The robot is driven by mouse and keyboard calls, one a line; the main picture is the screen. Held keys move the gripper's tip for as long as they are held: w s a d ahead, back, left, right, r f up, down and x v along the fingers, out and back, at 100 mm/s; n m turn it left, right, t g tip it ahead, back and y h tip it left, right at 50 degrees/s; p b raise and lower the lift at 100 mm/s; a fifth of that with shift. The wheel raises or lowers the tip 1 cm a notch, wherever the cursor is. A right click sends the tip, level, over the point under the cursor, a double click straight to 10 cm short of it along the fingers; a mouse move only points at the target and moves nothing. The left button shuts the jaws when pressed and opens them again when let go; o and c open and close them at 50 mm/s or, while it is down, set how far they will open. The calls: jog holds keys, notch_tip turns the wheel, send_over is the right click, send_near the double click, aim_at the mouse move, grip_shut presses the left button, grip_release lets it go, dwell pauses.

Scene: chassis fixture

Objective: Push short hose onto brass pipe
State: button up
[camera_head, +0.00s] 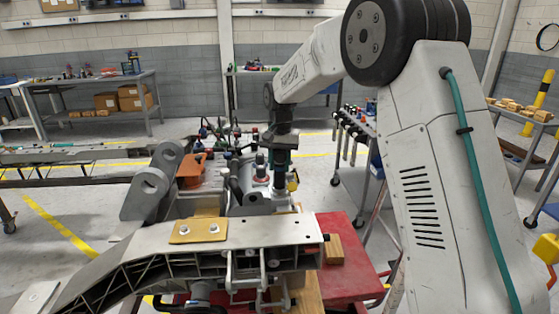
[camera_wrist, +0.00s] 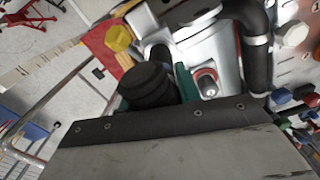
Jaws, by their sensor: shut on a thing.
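My gripper (camera_head: 281,160) points down over the chassis fixture, beside a grey fitting with a red ring (camera_head: 262,178). It is shut on a dark, upright piece that looks like the short hose (camera_head: 281,181). In the wrist view, a black ribbed cylinder (camera_wrist: 147,86) and teal parts stand in front of the wrist plate, which hides much of the grip. The red-ringed fitting (camera_wrist: 207,83) shows to their right. I cannot make out the brass pipe for certain, nor whether the hose touches it.
A yellow cap (camera_head: 293,185) stands close right of the grip. A thick black bent hose (camera_wrist: 257,50) runs at the right in the wrist view. The grey chassis beam (camera_head: 250,233) lies in front, over a red table (camera_head: 345,262). A tool cart (camera_head: 350,130) stands behind.

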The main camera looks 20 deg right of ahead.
jog(key=shift+f, duration=0.4)
jog(key=shift+f, duration=0.55)
jog(key=o, duration=1.2)
jog(key=shift+o, duration=0.3)
jog(key=shift+r, duration=3.05)
